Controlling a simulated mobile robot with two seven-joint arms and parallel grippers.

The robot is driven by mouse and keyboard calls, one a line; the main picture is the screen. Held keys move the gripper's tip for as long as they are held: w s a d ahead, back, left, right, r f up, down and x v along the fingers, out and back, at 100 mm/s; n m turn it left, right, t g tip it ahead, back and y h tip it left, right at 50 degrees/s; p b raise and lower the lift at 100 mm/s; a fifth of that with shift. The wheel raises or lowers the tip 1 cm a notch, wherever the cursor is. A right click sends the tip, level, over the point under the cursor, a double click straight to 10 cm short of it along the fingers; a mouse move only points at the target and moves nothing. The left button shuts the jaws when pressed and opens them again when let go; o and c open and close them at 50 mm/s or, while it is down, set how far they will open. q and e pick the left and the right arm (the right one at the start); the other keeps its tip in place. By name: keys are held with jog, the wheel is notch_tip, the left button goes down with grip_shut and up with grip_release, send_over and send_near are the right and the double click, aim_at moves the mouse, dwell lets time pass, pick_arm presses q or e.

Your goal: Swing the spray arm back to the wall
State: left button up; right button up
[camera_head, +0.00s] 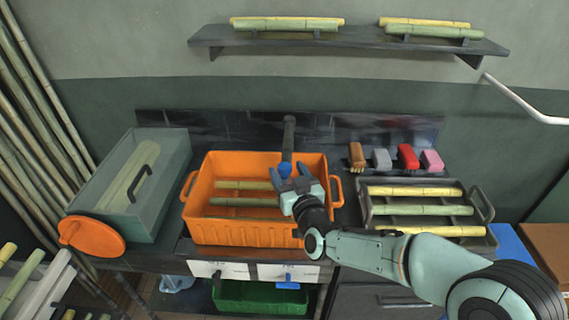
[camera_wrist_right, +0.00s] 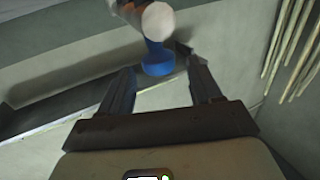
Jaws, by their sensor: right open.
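The spray arm (camera_head: 289,138) is a dark pipe that reaches out from the back wall over the orange crate (camera_head: 245,232). A blue piece (camera_head: 285,169) is at its near end. My right gripper (camera_head: 290,174) is open, with its fingers close around the blue piece. In the right wrist view the blue piece (camera_wrist_right: 158,62) lies between the tips of my open right gripper (camera_wrist_right: 160,70), with a pale round end above it. I cannot tell whether a finger touches it. My left gripper is not in view.
Green and yellow cane pieces lie in the orange crate and in the grey tray (camera_head: 482,241) on the right. A grey-green bin (camera_head: 165,211) stands left. Several brushes and blocks (camera_head: 408,156) sit at the back right. A shelf (camera_head: 350,43) hangs above.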

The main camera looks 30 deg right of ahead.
jog(key=shift+w+d, duration=0.15)
jog(key=shift+w, duration=0.65)
jog(key=shift+w+d, duration=0.1)
jog(key=shift+w, duration=0.65)
jog(key=shift+c, duration=0.3)
grip_shut()
jog(key=shift+a+p, duration=0.15)
jog(key=shift+p, duration=0.15)
